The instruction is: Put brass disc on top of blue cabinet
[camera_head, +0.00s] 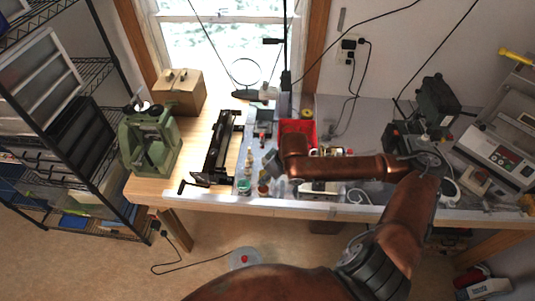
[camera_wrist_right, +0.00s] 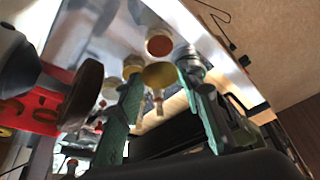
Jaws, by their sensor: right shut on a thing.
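The brass disc (camera_wrist_right: 158,75) shows in the right wrist view as a yellowish round face between the green fingertips of my right gripper (camera_wrist_right: 162,85), which is shut on it. In the head view my right gripper (camera_head: 270,160) hangs over the middle of the workbench, left of the copper forearm. The disc is too small to tell apart there. My left gripper is in neither view. I cannot clearly pick out a blue cabinet in either view.
A red bin (camera_head: 298,128) stands behind my right wrist. Small jars, including a teal one (camera_head: 244,186), stand by the bench's front edge. Dark equipment (camera_head: 437,100) stands right.

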